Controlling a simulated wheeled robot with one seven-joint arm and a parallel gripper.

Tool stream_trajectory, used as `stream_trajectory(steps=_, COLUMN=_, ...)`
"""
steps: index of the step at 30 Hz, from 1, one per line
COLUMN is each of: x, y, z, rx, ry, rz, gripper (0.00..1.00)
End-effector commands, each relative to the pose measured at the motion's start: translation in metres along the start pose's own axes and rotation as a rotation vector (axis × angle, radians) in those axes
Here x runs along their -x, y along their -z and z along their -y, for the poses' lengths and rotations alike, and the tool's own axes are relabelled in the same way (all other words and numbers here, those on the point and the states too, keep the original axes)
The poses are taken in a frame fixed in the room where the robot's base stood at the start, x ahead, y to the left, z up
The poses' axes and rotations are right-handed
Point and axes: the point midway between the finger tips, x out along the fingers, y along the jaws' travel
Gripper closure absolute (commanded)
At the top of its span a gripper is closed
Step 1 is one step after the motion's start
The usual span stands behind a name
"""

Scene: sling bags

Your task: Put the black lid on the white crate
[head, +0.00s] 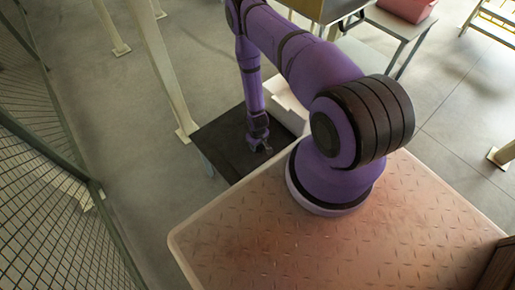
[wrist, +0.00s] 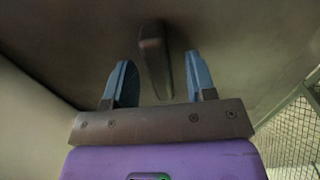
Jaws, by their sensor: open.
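The black lid (head: 218,137) shows in the head view as a dark flat panel beyond the near platform, partly hidden by my arm. In the wrist view its dark surface (wrist: 85,45) fills much of the picture, with a raised dark handle (wrist: 151,52) on it. My gripper (head: 262,149) is over the panel, pointing down. In the wrist view its two blue fingers (wrist: 158,75) are open, one on each side of the handle, with gaps showing. A white object (head: 288,96) behind my arm may be the white crate; it is mostly hidden.
A wire mesh fence (head: 50,190) runs along the left. A pale post (head: 163,70) stands just behind the panel. A table with a pink bin (head: 407,8) is at the back right. Grey floor (head: 100,95) is clear between fence and post.

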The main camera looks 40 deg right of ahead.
Motion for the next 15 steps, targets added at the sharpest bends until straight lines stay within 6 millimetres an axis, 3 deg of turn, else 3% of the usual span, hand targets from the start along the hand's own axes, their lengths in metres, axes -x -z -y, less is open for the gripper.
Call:
stream_trajectory(steps=9, x=-0.0055, y=0.0000, z=-0.0001, rx=0.000, ry=0.000, rz=0.000, gripper=0.49)
stream_trajectory(steps=11, x=-0.0055, y=0.0000, z=-0.0001, rx=0.000, ry=0.000, rz=0.000, gripper=0.60)
stream_trajectory(steps=15, x=-0.0054, y=0.0000, z=-0.0001, rx=0.000, ry=0.000, rz=0.000, gripper=0.93)
